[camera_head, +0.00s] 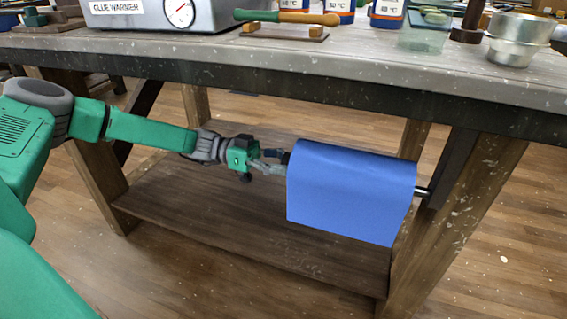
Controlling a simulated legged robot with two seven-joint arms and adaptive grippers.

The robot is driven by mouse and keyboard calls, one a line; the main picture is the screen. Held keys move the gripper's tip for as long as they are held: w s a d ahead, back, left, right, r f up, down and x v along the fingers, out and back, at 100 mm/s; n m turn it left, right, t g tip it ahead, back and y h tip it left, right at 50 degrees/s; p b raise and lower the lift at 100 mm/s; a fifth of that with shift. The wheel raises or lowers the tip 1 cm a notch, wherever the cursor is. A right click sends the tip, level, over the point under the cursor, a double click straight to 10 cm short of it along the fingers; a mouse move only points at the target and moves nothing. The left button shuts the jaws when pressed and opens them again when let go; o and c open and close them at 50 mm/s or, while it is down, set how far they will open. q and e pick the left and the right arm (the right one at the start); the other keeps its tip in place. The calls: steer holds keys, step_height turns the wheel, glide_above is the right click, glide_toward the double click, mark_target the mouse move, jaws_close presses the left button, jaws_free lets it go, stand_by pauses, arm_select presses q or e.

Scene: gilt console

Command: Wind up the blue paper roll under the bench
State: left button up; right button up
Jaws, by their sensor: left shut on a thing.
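The blue paper roll (350,185) is mounted on a rod under the bench (300,62), with a wide sheet of paper hanging down in front. The rod's metal end (422,192) shows at the right, by the bench leg. My left gripper (277,158) is at the roll's left end, shut on a dark part there that looks like the end of the rod or a handle. The gripped part is small and partly hidden by the fingers. My right gripper is not in view.
A low wooden shelf (200,215) lies beneath the roll. Bench legs stand at left (95,180) and right (460,215). On the bench top are a glue warmer (150,14), a green-handled tool (287,17), several blue-labelled jars and metal tins (515,38).

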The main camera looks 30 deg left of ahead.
arm_select(q)
steer(key=n, duration=0.6)
steer(key=shift+w+d+r, duration=0.1)
steer(key=shift+r, duration=0.05)
steer(key=n, duration=0.6)
steer(key=shift+n, duration=0.3)
steer(key=n+p, duration=0.2)
steer(key=n, duration=0.4)
steer(key=n+p, duration=0.1)
steer(key=n, duration=0.3)
steer(key=shift+n, duration=0.3)
steer(key=shift+n+p, duration=0.35)
steer(key=shift+n, duration=0.75)
